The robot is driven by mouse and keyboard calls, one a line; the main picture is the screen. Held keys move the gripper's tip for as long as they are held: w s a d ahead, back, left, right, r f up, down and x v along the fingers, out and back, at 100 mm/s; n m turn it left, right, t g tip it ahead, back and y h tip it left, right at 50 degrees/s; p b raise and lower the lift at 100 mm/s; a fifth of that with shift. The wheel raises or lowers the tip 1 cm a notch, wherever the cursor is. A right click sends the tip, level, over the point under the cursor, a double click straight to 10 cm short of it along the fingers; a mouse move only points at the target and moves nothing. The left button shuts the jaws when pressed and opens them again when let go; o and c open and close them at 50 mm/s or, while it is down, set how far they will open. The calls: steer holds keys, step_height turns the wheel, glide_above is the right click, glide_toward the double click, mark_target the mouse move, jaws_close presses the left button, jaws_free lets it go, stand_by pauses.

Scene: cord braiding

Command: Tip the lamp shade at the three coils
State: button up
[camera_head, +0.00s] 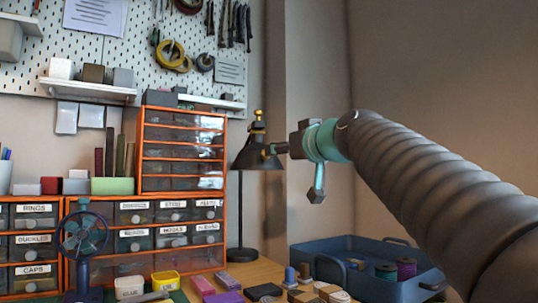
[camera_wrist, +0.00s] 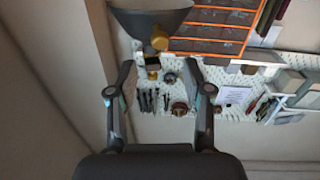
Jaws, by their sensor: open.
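The lamp has a dark conical shade (camera_head: 255,156) with a brass fitting on top, on a thin dark stand. Its wide opening faces down. In the wrist view, seen upside down, the shade (camera_wrist: 150,20) is at the top, beyond my fingertips. My gripper (camera_head: 300,160) is just right of the shade in the head view. In the wrist view my gripper (camera_wrist: 160,72) is open, with nothing between its fingers. A purple spool (camera_head: 407,268) and a teal spool (camera_head: 385,271) sit in the blue tray. I cannot tell which things are the three coils.
Orange-framed drawers (camera_head: 183,150) stand left of the lamp, with a small fan (camera_head: 84,235) in front. The blue tray (camera_head: 315,262) lies below my arm. Small blocks and a yellow bin (camera_head: 166,284) crowd the table front. Yellow cord (camera_head: 170,55) hangs on the pegboard.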

mark_target(258, 153)
steer(key=x, duration=0.8)
steer(key=shift+w+a+f+p, duration=0.1)
steer(key=shift+w+a+p, duration=0.15)
steer(key=shift+p, duration=0.1)
jaws_close()
